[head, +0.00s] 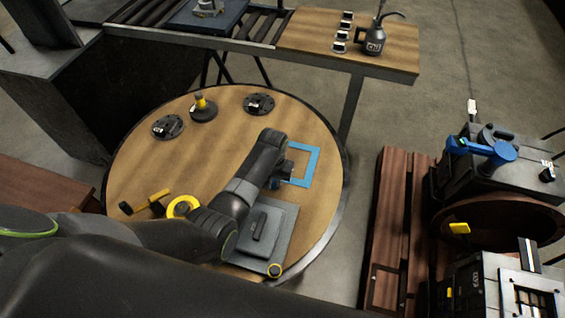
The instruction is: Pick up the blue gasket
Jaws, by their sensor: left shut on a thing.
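The blue gasket (315,167) is a flat, open rectangular frame at the right side of the round wooden table (215,115). My left gripper (283,172) is at the gasket's left side, shut on it. The wrist and fingers hide part of that side. I cannot tell whether the gasket touches the table or is slightly above it. My right gripper is not in view.
A grey plate with a dark block (283,225) lies under my forearm. Dark round parts (168,127) and a yellow-topped part (203,108) stand at the table's back. An oil can (375,42) is on the bench behind. Machinery on a pallet (397,190) is to the right.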

